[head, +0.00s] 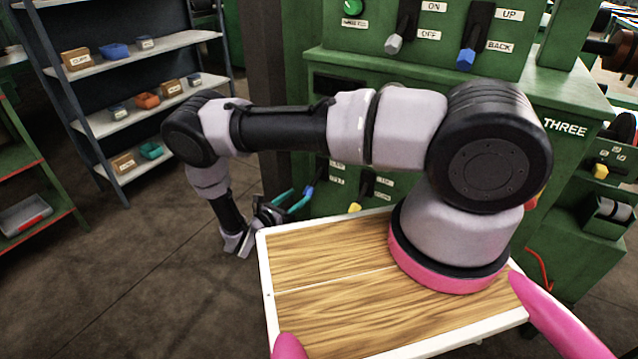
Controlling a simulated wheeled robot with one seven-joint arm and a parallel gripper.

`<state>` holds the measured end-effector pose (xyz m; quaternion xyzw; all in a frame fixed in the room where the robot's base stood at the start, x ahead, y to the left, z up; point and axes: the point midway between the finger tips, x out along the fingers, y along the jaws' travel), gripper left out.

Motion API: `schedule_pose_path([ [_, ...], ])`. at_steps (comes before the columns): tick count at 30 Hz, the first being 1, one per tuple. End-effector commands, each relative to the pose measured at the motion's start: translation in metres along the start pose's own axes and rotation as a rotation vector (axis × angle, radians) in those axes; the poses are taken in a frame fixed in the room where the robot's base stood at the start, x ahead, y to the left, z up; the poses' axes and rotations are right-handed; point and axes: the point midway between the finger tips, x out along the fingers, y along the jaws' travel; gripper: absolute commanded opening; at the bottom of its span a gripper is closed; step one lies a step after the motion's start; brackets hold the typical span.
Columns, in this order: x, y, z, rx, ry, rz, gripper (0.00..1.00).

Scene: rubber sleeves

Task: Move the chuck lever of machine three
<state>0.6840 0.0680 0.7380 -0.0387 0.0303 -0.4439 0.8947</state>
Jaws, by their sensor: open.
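Machine three (570,165) is the green machine behind my arm, with THREE on its side. Its upper panel has a grey-tipped lever (402,28) between ON and OFF labels and a blue-tipped lever (474,38) by UP and BACK. Lower down, partly hidden by my arm, are a blue-tipped lever (308,191) and a yellow-tipped lever (358,204) beside small labels. I cannot read which lever is the chuck lever. My gripper (298,201), with teal fingers, is open, low in front of the lower panel, close to the lower blue lever; contact cannot be told.
A wood-topped cart (325,318) with a white rim stands in front of the machine, right of my gripper. Grey shelves (150,105) with small labelled bins stand at the left. A green rack (30,180) is at the far left. The floor (150,270) between is clear.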

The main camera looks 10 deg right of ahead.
Motion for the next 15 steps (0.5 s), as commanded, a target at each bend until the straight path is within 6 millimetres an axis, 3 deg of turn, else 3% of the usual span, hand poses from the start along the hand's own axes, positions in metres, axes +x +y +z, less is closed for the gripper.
schedule_pose_path([
  [3, -0.001, -0.001, -0.012, -0.028, -0.022, 0.035, 0.72],
  [7, 0.009, -0.001, -0.014, -0.033, -0.027, 0.041, 0.72],
  [15, 0.059, 0.0, -0.013, -0.032, -0.025, 0.037, 0.72],
])
